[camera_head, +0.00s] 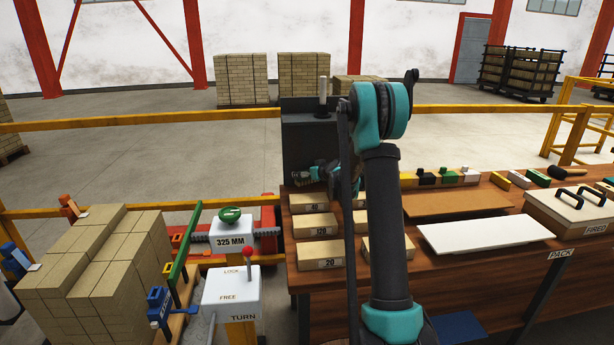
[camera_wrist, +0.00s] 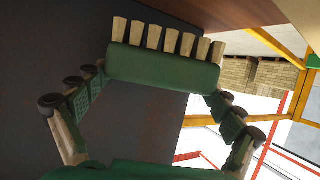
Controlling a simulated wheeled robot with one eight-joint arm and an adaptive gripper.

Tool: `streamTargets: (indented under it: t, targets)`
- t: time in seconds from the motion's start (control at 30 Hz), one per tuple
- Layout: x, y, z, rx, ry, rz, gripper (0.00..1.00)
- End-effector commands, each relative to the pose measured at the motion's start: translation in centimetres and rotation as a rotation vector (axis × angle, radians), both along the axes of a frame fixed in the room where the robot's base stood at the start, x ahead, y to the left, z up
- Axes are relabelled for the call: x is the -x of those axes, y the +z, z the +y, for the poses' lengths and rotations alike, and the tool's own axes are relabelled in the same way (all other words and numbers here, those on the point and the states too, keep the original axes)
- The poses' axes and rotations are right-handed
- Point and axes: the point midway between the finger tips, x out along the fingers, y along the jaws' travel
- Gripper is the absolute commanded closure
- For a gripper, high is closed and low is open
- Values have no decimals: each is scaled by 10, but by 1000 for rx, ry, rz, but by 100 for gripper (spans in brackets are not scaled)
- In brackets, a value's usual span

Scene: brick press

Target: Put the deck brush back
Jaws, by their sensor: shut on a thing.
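My gripper (camera_head: 308,176) is in front of the dark grey cabinet (camera_head: 298,135), at the back left end of the wooden bench. In the wrist view my gripper (camera_wrist: 155,87) has its two fingers against the ends of a green block with a row of pale tufts, which I take as the deck brush (camera_wrist: 163,68). The tufts point to the top of the picture, away from the palm. In the head view the brush cannot be made out at the gripper. A dark surface lies behind the brush in the wrist view.
Several labelled bricks (camera_head: 320,226) lie on the bench (camera_head: 470,252), with a white board (camera_head: 485,234) and a FIRED box (camera_head: 570,210) to the right. A pale upright post (camera_head: 323,88) stands at the cabinet's top. Lever pedestals (camera_head: 231,291) and stacked bricks (camera_head: 90,265) stand left.

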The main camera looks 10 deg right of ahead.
Motion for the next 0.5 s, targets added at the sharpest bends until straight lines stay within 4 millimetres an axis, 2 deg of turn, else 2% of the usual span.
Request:
streamTargets:
  t: [0.1, 0.5]
  targets:
    - [-3, -14, 0, 0, 0, 0, 43]
    - [-4, -18, 0, 0, 0, 0, 43]
